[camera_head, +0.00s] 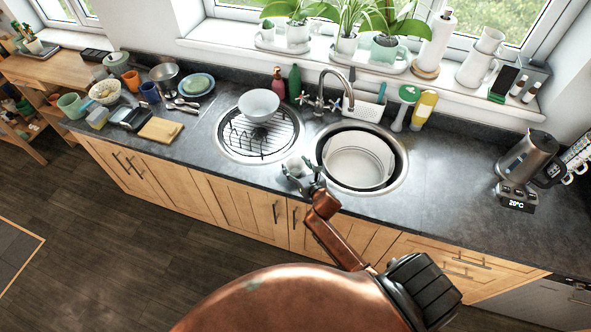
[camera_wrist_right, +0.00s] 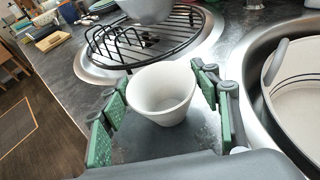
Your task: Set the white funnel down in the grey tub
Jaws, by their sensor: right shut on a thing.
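The white funnel (camera_wrist_right: 162,95) is between the fingers of my right gripper (camera_wrist_right: 160,112), its wide round mouth facing up. In the head view my right gripper (camera_head: 304,174) is at the counter's front part, between the two round sinks, with the pale funnel (camera_head: 293,165) partly hidden by it. The gripper is shut on the funnel. The pale grey tub (camera_head: 358,178) sits in the right sink, to the right of the gripper. Its rim and a handle (camera_wrist_right: 276,60) show in the wrist view. Its inside looks empty. My left gripper is not in view.
The left sink holds a black wire rack (camera_head: 262,144) with a pale bowl (camera_head: 259,104) on it. A tap (camera_head: 338,80) stands behind the sinks. A kettle (camera_head: 527,158) stands at the right. Dishes and a cutting board (camera_head: 160,130) crowd the left counter. Counter right of the tub is clear.

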